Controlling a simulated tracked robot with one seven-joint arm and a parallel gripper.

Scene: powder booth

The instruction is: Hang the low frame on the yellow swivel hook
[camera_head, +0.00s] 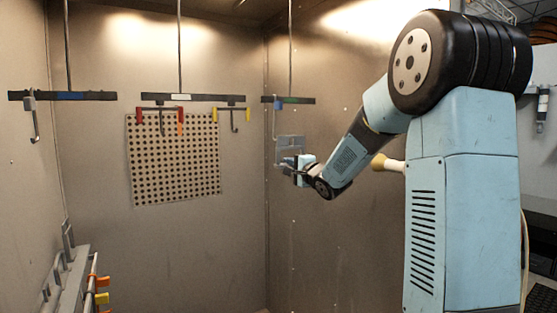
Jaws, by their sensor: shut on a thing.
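The yellow swivel hook (234,124) hangs below the middle overhead bar, between two yellow end pieces, and looks empty. A small grey frame (291,143) is at the right bar, beside a thin hook with a blue-grey top. My gripper (292,163) is at the lower part of this frame and is shut on it. The fingertips are small and partly hidden by the wrist. I cannot tell whether the frame still touches the thin hook. The gripper is to the right of and below the yellow hook.
A perforated panel (174,158) hangs from the red-ended holder (162,108), left of the yellow hook. A left bar (62,96) carries another thin hook (35,125). A rack (68,285) with grey, orange and yellow parts stands lower left. The space below the yellow hook looks clear.

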